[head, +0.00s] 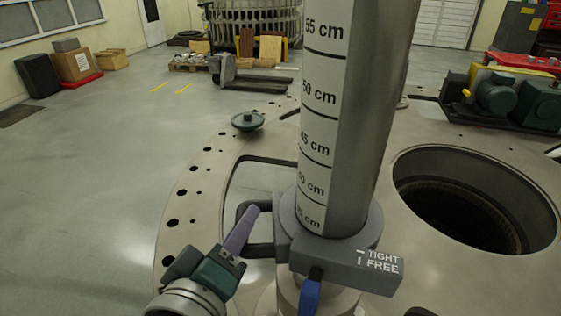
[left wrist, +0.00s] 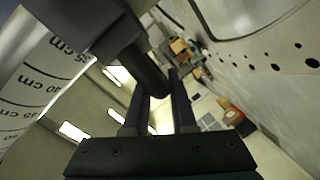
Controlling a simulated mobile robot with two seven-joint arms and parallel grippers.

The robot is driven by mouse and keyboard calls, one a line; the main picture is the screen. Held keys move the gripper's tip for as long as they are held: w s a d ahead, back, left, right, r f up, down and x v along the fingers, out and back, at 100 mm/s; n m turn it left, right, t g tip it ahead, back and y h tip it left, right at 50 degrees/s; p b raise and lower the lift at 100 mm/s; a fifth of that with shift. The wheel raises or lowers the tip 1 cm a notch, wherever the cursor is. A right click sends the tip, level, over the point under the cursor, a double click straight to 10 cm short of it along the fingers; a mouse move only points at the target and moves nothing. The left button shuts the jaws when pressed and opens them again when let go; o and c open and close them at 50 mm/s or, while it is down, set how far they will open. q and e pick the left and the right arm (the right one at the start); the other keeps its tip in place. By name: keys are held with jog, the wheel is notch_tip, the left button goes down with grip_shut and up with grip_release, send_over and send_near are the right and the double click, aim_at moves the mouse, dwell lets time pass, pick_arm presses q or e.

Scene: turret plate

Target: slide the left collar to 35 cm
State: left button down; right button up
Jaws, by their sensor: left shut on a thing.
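The grey collar (head: 370,225) sits around the upright column (head: 365,110), which carries a white scale (head: 319,130). The lowest scale label shows just above the collar's top rim and reads as 35 cm, partly cut off at the left. Its line is not clear. The collar's block (head: 345,262) is marked TIGHT and FREE, and a blue lever (head: 309,297) on it points down. My left gripper (head: 243,228) is shut on the collar's dark handle (head: 262,250). In the left wrist view the fingers (left wrist: 158,95) close around the handle (left wrist: 150,72). My right gripper is not in view.
The column stands on a round turret plate (head: 215,185) with several small holes and a large round opening (head: 470,200) at the right. A green knob-like part (head: 248,120) lies on the plate. A green and yellow machine (head: 505,98) stands at the far right.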

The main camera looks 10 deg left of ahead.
pick_arm(q)
jog(key=c, duration=0.8)
grip_release()
jog(key=shift+o, duration=0.2)
jog(key=shift+s, duration=0.1)
jog(key=v, duration=0.9)
jog(key=shift+s, duration=0.35)
jog(key=shift+r, duration=0.1)
